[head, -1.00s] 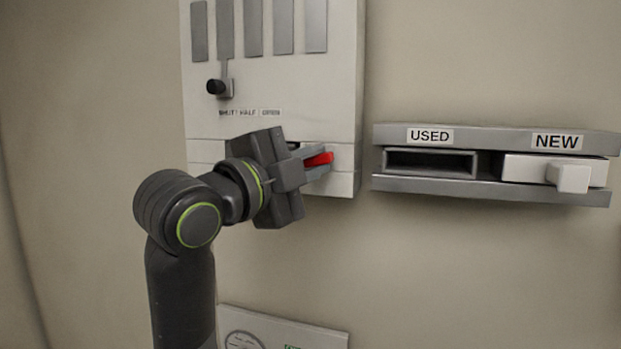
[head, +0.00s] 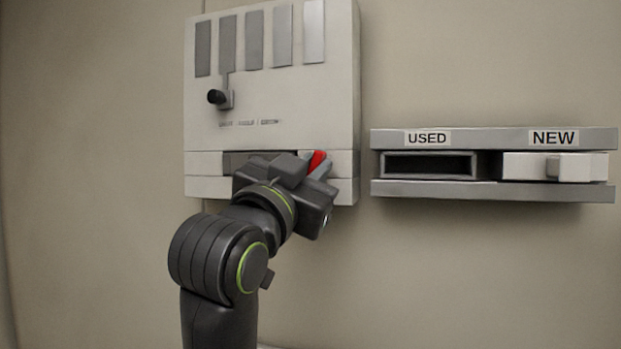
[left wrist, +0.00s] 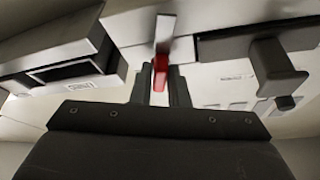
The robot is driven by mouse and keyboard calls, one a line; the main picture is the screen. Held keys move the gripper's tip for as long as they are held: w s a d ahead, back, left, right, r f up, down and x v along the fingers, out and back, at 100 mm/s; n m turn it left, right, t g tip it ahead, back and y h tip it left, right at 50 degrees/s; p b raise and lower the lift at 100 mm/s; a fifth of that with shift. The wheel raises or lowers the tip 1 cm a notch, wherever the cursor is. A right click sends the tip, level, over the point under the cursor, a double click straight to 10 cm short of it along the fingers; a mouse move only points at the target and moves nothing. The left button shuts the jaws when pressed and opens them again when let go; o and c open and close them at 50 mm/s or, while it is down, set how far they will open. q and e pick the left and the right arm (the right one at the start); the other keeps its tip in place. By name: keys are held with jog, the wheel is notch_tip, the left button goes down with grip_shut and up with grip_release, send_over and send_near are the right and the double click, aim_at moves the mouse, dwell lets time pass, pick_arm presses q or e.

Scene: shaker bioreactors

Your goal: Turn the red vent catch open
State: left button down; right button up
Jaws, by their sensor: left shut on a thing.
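The red vent catch (head: 317,160) is on the lower right part of the pale wall panel (head: 270,100). In the head view it is tilted, its top leaning right. My left gripper (head: 318,167) is shut on the catch, and its body hides the catch's lower part. In the left wrist view the red catch (left wrist: 160,72) is between the two fingers (left wrist: 160,90). My right gripper is not in view.
A black slider knob (head: 217,97) sticks out of the panel's left side, above the arm. To the right is a grey rack (head: 500,190) with an empty USED slot (head: 430,165) and a white block (head: 560,167) under NEW. Bare wall is below the rack.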

pick_arm(q)
jog(key=shift+d+n+t+y, duration=0.1)
jog(key=shift+n+t+y, duration=0.45)
jog(key=shift+n, duration=0.85)
jog(key=shift+d+n+t+y, duration=0.15)
jog(key=shift+n+y, duration=0.7)
jog(key=shift+n, duration=0.55)
jog(key=shift+a, duration=0.1)
jog(key=c, duration=1.4)
grip_release()
jog(key=shift+c, duration=0.2)
jog(key=b+v, duration=0.6)
jog(key=v, duration=1.1)
jog(key=shift+s, duration=0.25)
